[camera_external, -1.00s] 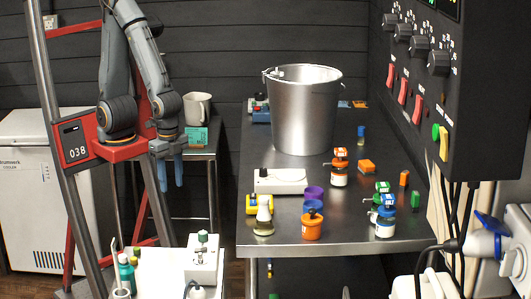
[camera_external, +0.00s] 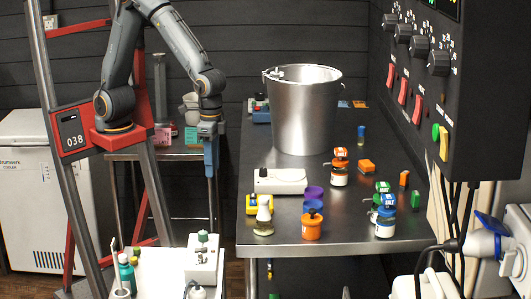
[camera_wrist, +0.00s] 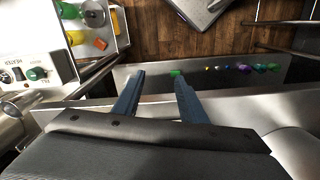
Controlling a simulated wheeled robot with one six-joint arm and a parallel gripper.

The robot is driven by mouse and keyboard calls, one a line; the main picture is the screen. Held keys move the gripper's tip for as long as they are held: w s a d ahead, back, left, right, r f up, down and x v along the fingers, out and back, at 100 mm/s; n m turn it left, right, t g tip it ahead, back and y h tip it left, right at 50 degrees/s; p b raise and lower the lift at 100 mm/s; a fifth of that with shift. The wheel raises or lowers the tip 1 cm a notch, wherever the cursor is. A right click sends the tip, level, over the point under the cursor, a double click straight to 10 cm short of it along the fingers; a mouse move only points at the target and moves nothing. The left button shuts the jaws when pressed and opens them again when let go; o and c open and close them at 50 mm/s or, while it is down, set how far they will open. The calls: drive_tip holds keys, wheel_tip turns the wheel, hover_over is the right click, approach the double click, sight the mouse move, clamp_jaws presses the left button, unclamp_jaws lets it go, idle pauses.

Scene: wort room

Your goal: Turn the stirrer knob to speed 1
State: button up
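Several dark knobs, including a large one (camera_external: 439,62), sit in a row on the black control panel (camera_external: 463,110) at the right. Their labels are too small to read, so I cannot tell which is the stirrer knob or its setting. My gripper (camera_external: 211,172) hangs pointing down left of the metal table, well away from the panel. In the wrist view its two blue fingers (camera_wrist: 158,92) are apart with nothing between them. A white unit (camera_external: 203,262) with a green knob (camera_external: 203,237) stands on the front cart. A green knob (camera_wrist: 37,73) also shows in the wrist view.
The metal table (camera_external: 275,222) carries a steel bucket (camera_external: 303,115), a white flat device (camera_external: 280,181), and several small bottles and coloured blocks. Red switches (camera_external: 403,92) line the panel below the knobs. A side table with a mug (camera_external: 190,104) stands behind my gripper.

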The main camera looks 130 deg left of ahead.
sight(263, 169)
drive_tip(key=w+a+r+n+p, duration=0.1)
drive_tip(key=w+a+r+n, duration=0.1)
drive_tip(key=w+a, duration=0.1)
drive_tip(key=w+a+r+n+p, duration=0.1)
drive_tip(key=w+a+r+n, duration=0.1)
drive_tip(key=w+a+r, duration=0.1)
drive_tip(key=w+a+r+n+p, duration=0.1)
drive_tip(key=w+a+r+n, duration=0.1)
drive_tip(key=w+a, duration=0.2)
drive_tip(key=shift+w+r+n+p, duration=0.3)
drive_tip(key=shift+w+r+n, duration=0.1)
drive_tip(key=shift+w, duration=0.2)
drive_tip(key=shift+w+a, duration=0.15)
drive_tip(key=shift+a, duration=0.05)
drive_tip(key=shift+f, duration=0.35)
drive_tip(key=shift+f+p, duration=0.95)
drive_tip(key=shift+f, duration=2.55)
clamp_jaws()
